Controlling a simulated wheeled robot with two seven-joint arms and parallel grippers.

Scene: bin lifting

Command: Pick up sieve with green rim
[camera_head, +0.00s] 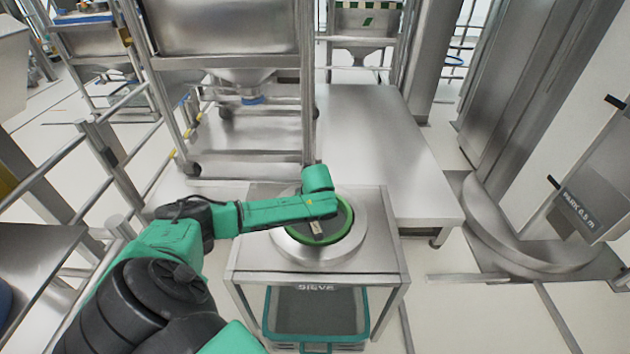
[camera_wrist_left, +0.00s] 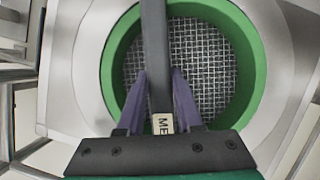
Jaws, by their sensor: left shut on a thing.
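The sieve with the green rim (camera_head: 347,224) sits in the round steel seat on top of a small steel table. In the left wrist view its green rim (camera_wrist_left: 250,65) surrounds a wire mesh, and a dark bar handle runs across it with a label near the fingers. My left gripper (camera_wrist_left: 159,75) has its two purple fingers shut on that bar, one on each side. In the head view my left forearm covers part of the sieve and the fingers are hidden. My right gripper is not in view.
The steel table (camera_head: 385,262) has a teal-rimmed bin (camera_head: 317,312) below it. A railing is at left and a steel column (camera_head: 530,120) at right.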

